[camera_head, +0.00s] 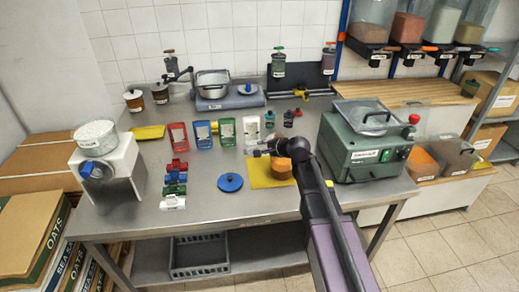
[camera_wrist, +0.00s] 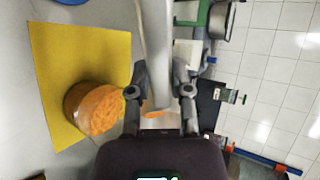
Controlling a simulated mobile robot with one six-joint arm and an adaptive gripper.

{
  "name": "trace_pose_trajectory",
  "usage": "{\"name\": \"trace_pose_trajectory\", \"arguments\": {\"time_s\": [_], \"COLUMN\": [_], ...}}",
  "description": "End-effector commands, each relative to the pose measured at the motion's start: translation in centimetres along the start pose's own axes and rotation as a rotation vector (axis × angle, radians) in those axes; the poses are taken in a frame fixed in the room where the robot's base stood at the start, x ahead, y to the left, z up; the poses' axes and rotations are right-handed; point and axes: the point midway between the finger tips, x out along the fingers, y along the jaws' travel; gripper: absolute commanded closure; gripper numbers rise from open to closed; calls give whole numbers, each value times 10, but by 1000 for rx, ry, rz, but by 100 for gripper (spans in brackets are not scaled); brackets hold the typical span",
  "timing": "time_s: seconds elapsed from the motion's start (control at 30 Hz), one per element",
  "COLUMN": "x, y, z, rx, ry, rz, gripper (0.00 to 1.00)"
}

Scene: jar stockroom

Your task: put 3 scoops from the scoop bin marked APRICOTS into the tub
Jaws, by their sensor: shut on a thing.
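The tub (camera_wrist: 97,108) stands on a yellow mat (camera_head: 257,176) and holds orange pieces; it also shows in the head view (camera_head: 283,169). My gripper (camera_head: 262,149) is beyond the tub in the head view. In the wrist view my gripper (camera_wrist: 160,95) is shut on a long pale grey thing, which looks like a scoop (camera_wrist: 155,45), with a small orange part between the fingers. Whether the scoop holds anything is hidden. At the lower right of the head view, an open scoop bin (camera_head: 420,163) holds orange pieces; its label is too small to read.
A second scoop bin (camera_head: 455,158) with brown contents stands beside the orange one. A green machine (camera_head: 365,145) stands on the table right of my arm. A blue lid (camera_head: 230,182) lies left of the mat. Coloured holders (camera_head: 203,135) stand behind.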

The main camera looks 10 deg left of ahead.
Motion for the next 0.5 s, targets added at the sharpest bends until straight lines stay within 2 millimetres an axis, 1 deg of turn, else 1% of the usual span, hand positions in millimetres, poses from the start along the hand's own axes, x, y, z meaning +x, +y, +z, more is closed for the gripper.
{"name": "trace_pose_trajectory", "arguments": {"time_s": [0.03, 0.5], "x": [0, -2], "y": [2, 6], "z": [0, -2], "rx": [3, 17], "ry": [-2, -25], "rz": [-9, -92], "gripper": [100, 100]}}
